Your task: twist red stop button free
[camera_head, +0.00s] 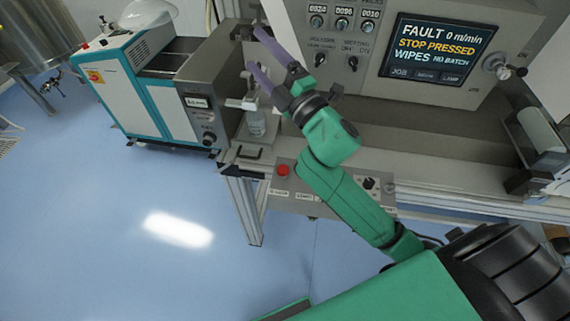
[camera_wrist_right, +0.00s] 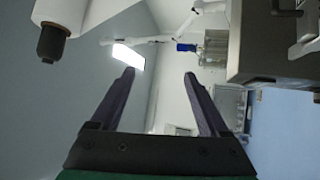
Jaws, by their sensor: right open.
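The red stop button (camera_head: 283,170) sits at the left end of a grey control panel (camera_head: 312,205) on the front of the machine, in the head view. My right gripper (camera_head: 259,52) is raised above and beyond the button, its purple fingers apart and nothing between them. The fingers also show spread and empty in the right wrist view (camera_wrist_right: 159,76), where the button is not seen. The screen (camera_head: 438,48) reads FAULT, STOP PRESSED, WIPES NO BATCH. My left gripper is not in view.
A teal and white machine (camera_head: 140,95) stands at the left, with a red button on yellow (camera_head: 95,76). The blue floor (camera_head: 110,220) is free at the left.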

